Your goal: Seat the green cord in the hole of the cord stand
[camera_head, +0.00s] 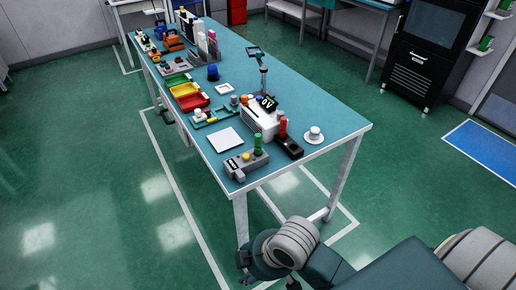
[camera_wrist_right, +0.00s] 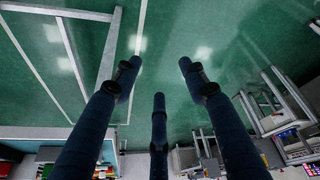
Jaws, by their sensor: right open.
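I cannot tell for sure which of these is the cord stand, and no hole shows clearly. My right gripper (camera_wrist_right: 158,76) is open and empty, its dark fingers spread over bare green floor in the right wrist view. In the head view my right arm is below the table's near end, apart from these things. My left gripper is not in view.
The long table (camera_head: 330,112) has a bare right side. A white box (camera_head: 260,120), a white sheet (camera_head: 226,141), a white round piece (camera_head: 314,134) and coloured trays (camera_head: 195,104) stand around the blocks. A table leg (camera_head: 343,178) is near my right arm.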

